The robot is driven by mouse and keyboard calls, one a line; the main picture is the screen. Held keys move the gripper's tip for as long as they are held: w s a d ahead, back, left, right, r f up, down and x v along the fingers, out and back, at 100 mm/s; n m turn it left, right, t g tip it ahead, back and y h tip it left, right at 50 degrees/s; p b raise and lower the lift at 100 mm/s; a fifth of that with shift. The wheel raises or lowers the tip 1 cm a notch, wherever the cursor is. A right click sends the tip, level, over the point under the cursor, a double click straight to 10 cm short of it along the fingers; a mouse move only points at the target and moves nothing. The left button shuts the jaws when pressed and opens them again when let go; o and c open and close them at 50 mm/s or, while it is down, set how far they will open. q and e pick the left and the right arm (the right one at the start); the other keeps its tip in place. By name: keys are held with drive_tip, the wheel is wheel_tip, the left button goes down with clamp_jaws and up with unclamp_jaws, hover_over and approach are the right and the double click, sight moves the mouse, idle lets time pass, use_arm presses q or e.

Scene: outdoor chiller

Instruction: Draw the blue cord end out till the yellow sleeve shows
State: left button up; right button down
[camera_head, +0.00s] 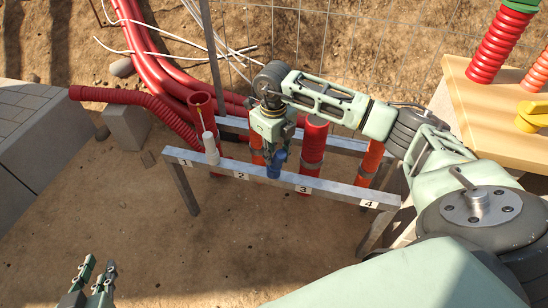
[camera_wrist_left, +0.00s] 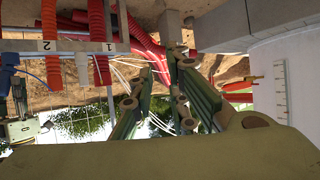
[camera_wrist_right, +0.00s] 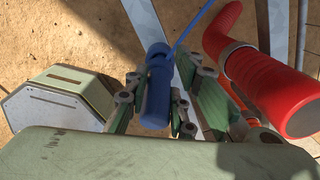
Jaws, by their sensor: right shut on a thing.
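My right gripper (camera_head: 273,143) points down over the numbered rail, between labels 2 and 3. It is shut on the blue cord end (camera_head: 277,163). In the right wrist view the blue cord end (camera_wrist_right: 157,95) sits between the fingers, and a thin blue cord (camera_wrist_right: 192,24) runs up to the right from it. No yellow sleeve shows on the visible cord. My left gripper (camera_head: 95,276) is open and empty at the bottom left, away from the rail; its parted fingers also show in the left wrist view (camera_wrist_left: 160,100).
The grey rail (camera_head: 330,190) carries labels 1 to 4. Red and orange pipes (camera_head: 314,140) stand behind the rail. A wooden table (camera_head: 500,115) is at the right. Bare ground lies in front.

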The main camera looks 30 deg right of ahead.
use_arm(q)
drive_tip(key=shift+s+a+f, duration=0.1)
drive_tip(key=shift+s+f, duration=0.15)
drive_tip(key=shift+f, duration=0.05)
use_arm(e)
drive_tip(key=shift+r, duration=0.15)
use_arm(q)
drive_tip(key=shift+s+a+f+g, duration=0.1)
drive_tip(key=shift+s+f+g, duration=0.05)
drive_tip(key=shift+g, duration=0.25)
drive_tip(key=shift+s+a+f+g+y+p, duration=0.2)
drive_tip(key=shift+s+f+g+y+p, duration=0.15)
drive_tip(key=shift+s+f, duration=0.25)
use_arm(e)
drive_tip(key=shift+r, duration=0.2)
use_arm(q)
drive_tip(key=shift+s+a+f, duration=0.1)
drive_tip(key=shift+s+f, duration=0.05)
drive_tip(key=shift+f, duration=0.05)
drive_tip(key=shift+g, duration=0.25)
use_arm(e)
drive_tip(key=shift+r, duration=0.1)
use_arm(q)
drive_tip(key=shift+s+f, duration=0.25)
drive_tip(key=shift+s+a, duration=0.1)
drive_tip(key=shift+s, duration=0.05)
use_arm(e)
drive_tip(key=shift+r, duration=0.1)
